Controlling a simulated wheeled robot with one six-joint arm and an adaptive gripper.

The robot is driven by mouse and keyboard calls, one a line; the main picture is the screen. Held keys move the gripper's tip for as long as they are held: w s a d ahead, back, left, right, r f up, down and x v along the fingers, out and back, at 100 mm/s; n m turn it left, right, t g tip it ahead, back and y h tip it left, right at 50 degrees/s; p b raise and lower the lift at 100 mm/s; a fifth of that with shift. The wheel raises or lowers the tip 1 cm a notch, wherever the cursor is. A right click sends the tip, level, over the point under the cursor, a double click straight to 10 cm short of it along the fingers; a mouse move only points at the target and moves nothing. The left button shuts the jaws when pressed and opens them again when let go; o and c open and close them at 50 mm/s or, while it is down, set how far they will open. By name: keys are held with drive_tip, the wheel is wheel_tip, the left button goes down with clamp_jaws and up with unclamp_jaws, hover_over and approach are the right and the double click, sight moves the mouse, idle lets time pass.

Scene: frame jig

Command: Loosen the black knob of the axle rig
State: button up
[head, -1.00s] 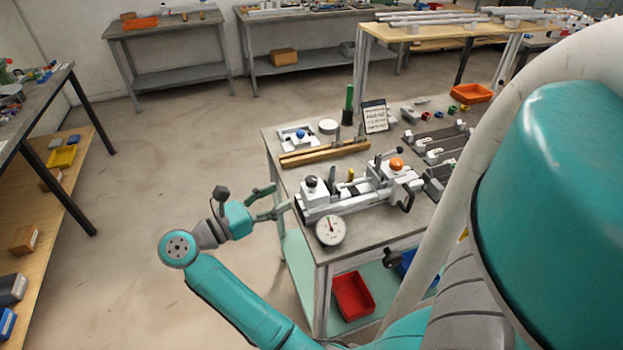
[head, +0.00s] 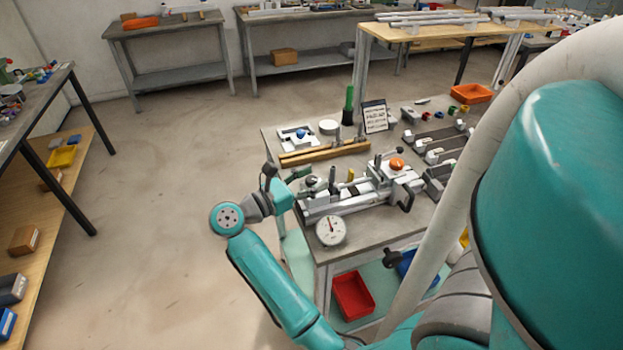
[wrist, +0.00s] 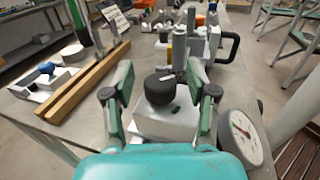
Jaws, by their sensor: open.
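The axle rig (head: 350,196) is a white and grey fixture near the left edge of the bench. Its black knob (wrist: 160,87) sits on a white block (wrist: 165,122) at the near end of the rig in the wrist view. My gripper (wrist: 160,80) is open, with one finger on each side of the black knob; I cannot tell whether either finger touches it. In the head view my gripper (head: 305,185) is at the left end of the rig, and its fingers partly hide the black knob.
A round dial gauge (head: 331,231) stands at the front of the rig, right of my gripper in the wrist view (wrist: 242,137). A wooden bar (head: 325,152) lies behind the rig. An orange knob (head: 397,164) and a black handle (head: 407,201) are at its right end.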

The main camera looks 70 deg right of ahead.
clamp_jaws()
drive_tip(key=shift+t, duration=0.3)
drive_tip(key=n+t+h, duration=0.1)
drive_tip(key=n+t, duration=0.1)
drive_tip(key=t, duration=0.1)
drive_tip(key=n+t+h, duration=0.1)
drive_tip(key=n+t, duration=0.1)
drive_tip(key=t, duration=0.1)
drive_tip(key=shift+s+n+h, duration=0.1)
drive_tip(key=shift+n+h, duration=0.2)
drive_tip(key=shift+h, duration=0.1)
drive_tip(key=n+t, duration=0.2)
drive_tip(key=t, duration=0.1)
drive_tip(key=n+t, duration=0.2)
drive_tip(key=t, duration=0.1)
drive_tip(key=shift+n+t, duration=0.3)
drive_tip(key=shift+t, duration=0.3)
unclamp_jaws()
